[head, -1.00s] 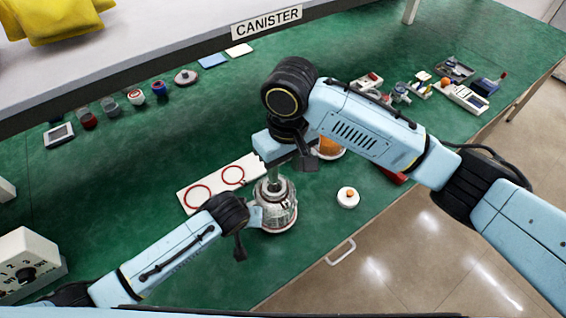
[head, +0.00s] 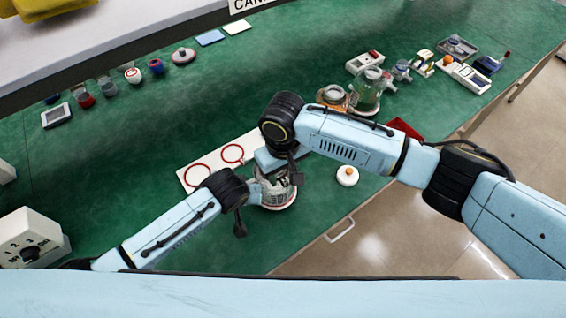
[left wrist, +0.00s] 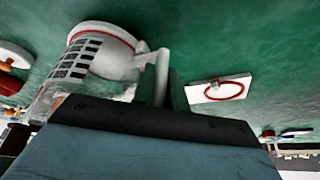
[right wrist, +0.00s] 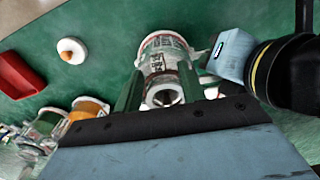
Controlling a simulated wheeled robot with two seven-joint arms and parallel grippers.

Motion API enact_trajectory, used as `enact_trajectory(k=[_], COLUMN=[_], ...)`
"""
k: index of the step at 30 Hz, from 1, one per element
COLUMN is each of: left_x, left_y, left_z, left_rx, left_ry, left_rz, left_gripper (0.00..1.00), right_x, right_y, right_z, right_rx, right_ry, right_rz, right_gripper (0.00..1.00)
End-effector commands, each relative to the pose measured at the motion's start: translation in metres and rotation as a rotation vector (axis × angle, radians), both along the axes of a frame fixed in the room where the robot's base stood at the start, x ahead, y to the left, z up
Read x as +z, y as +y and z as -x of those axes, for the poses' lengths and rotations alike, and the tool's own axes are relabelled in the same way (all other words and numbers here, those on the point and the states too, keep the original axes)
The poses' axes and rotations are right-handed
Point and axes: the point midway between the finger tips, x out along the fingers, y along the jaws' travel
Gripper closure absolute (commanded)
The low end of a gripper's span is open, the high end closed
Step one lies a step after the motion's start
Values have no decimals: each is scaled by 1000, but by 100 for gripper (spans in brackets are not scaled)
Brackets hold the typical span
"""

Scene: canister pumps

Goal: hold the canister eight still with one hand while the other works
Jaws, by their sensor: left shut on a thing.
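A clear canister (head: 281,197) with a printed label and a red band stands on the green table; its number is not readable. My left gripper (head: 252,192) is shut on its side. In the left wrist view the canister (left wrist: 98,62) shows at the upper left, against the left fingers (left wrist: 152,76). My right gripper (head: 277,170) is low over the canister's top, its fingertips hidden in the head view. In the right wrist view its fingers (right wrist: 160,88) are apart, with the canister (right wrist: 163,52) and its dark top opening between them.
A white board (head: 198,177) with red rings lies behind the canister. A white round piece with an orange knob (head: 347,176) is to its right. An orange canister (head: 331,97) and a green canister (head: 369,92) stand beyond my right arm.

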Motion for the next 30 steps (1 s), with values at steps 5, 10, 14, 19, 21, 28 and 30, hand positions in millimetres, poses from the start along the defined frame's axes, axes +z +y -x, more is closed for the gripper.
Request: enact_trajectory(k=[5,10,14,19,21,28,30], left_x=[0,0,0,0,0,0,0], left_y=[0,0,0,0,0,0,0], left_z=[0,0,0,0,0,0,0], left_rx=[0,0,0,0,0,0,0], left_ry=[-1,-1,-1,-1,-1,0,0], left_rz=[0,1,1,1,1,0,0], left_gripper=[100,100,100,100,100,100,100], right_x=[-3,-2,-2,-2,-2,-1,0], right_y=[0,0,0,0,0,0,0], right_z=[0,0,0,0,0,0,0], right_rx=[0,0,0,0,0,0,1], right_ry=[1,1,1,1,1,1,1], right_rz=[1,1,1,1,1,-1,-1], right_gripper=[60,65,82,100,100,100,100])
